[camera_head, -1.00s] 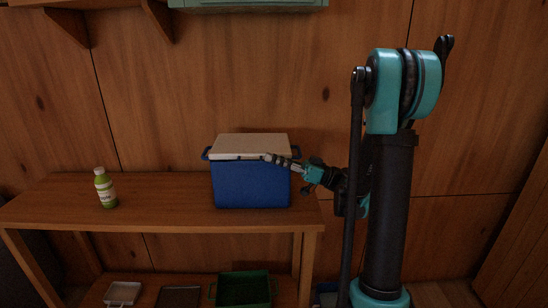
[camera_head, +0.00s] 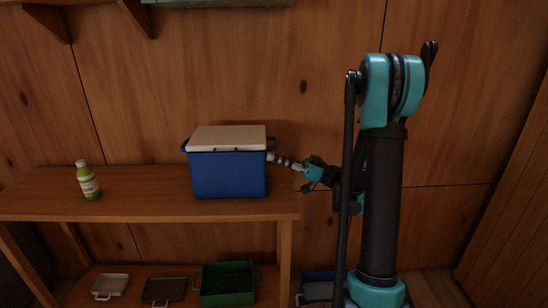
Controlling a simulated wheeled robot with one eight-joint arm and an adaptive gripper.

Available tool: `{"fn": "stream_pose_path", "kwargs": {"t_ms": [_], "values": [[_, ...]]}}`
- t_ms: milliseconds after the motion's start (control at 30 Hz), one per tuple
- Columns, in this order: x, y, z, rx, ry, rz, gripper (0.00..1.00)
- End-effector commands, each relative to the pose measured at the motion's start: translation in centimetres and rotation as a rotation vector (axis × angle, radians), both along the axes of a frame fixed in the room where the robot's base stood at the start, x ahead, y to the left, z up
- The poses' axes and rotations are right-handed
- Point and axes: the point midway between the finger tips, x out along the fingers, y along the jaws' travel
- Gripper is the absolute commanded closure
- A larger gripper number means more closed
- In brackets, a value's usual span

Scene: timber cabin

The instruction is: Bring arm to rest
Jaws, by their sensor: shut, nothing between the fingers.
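My gripper (camera_head: 273,158) is shut and empty. It points left, with its tip by the right side of a blue cooler with a white lid (camera_head: 230,173). I cannot tell whether the tip touches the cooler or its handle. The lid is closed on the cooler. My arm stands bent at the right of the view, with its upper joint raised high.
The cooler stands on the right part of a wooden table (camera_head: 135,192). A green bottle (camera_head: 88,182) stands upright at the left. The lower shelf holds a grey tray (camera_head: 110,286), a dark tray (camera_head: 164,290) and a green crate (camera_head: 228,269). A blue bin (camera_head: 319,279) sits to the right, partly hidden.

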Motion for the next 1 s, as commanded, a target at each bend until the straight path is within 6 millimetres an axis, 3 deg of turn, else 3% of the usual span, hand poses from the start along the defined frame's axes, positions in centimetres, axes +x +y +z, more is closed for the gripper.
{"fn": "stream_pose_path", "kwargs": {"t_ms": [267,433,567,767,1000], "values": [[-1.2,1.9,-2.1,-0.161,0.151,0.004,1.0],[-4.1,3.4,-6.3,-0.435,0.407,-0.046,1.0],[-6.7,2.7,-10.1,-0.638,0.595,-0.138,1.0],[-11.0,-1.1,-15.7,-0.917,0.829,-0.359,1.0],[-15.9,-8.8,-20.3,-1.164,0.999,-0.73,1.0]]}}
